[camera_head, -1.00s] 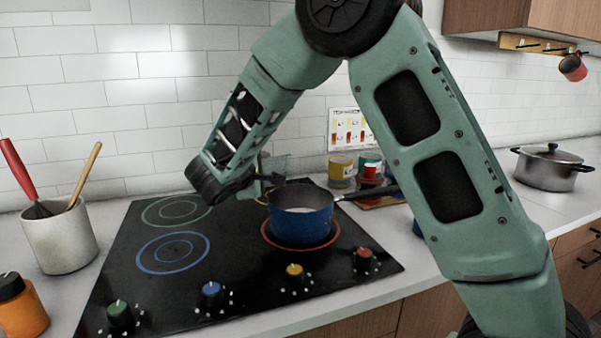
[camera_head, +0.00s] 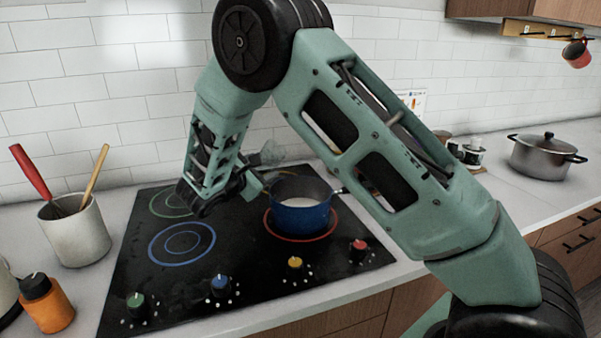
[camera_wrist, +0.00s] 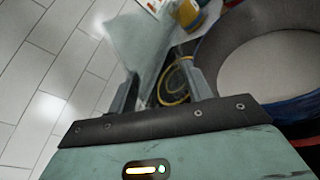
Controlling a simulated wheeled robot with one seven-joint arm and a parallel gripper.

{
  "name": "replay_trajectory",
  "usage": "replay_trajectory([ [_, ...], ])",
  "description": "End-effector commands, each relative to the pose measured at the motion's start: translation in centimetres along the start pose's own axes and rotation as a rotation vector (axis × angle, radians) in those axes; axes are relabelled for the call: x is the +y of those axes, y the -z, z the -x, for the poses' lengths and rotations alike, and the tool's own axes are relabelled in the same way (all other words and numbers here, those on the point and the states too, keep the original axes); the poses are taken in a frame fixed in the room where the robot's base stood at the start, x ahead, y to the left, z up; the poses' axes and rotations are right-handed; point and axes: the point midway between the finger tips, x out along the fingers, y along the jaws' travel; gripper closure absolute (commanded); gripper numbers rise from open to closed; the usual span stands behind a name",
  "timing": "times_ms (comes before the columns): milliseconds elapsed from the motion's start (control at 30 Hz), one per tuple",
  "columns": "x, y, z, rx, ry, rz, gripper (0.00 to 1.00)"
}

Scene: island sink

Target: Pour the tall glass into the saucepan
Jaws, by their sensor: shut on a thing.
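The blue saucepan (camera_head: 302,217) stands on the red-ringed burner of the black stove and holds something whitish. Its grey inner wall (camera_wrist: 213,62) fills the right side of the wrist view. My gripper (camera_head: 254,181) is at the pan's left, slightly behind and above the stove. In the wrist view my gripper (camera_wrist: 163,84) is shut on the clear tall glass (camera_wrist: 143,42). The glass (camera_head: 271,153) is faint in the head view; it looks tilted and is near the pan's back left rim. I cannot tell whether anything is in the glass.
A utensil crock (camera_head: 77,232) and an orange bottle (camera_head: 50,308) stand left of the stove (camera_head: 190,270). A lidded steel pot (camera_head: 541,158) stands at the far right. My arm hides part of the counter behind the pan. The stove's left burners are clear.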

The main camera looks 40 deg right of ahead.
Motion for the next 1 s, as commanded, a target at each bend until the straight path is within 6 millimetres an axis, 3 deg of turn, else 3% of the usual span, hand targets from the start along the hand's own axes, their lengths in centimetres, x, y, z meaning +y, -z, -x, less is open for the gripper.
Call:
replay_trajectory([
  [100,0.4,1.0,0.1,-0.032,-0.002,0.115,0.78],
  [267,1.6,0.5,0.5,-0.072,-0.002,0.258,0.78],
  [467,0.9,2.8,0.2,-0.119,-0.002,0.432,0.78],
  [600,1.2,3.0,0.3,-0.145,0.0,0.527,0.78],
  [1000,1.2,3.3,0.2,-0.165,0.002,0.603,0.78],
])
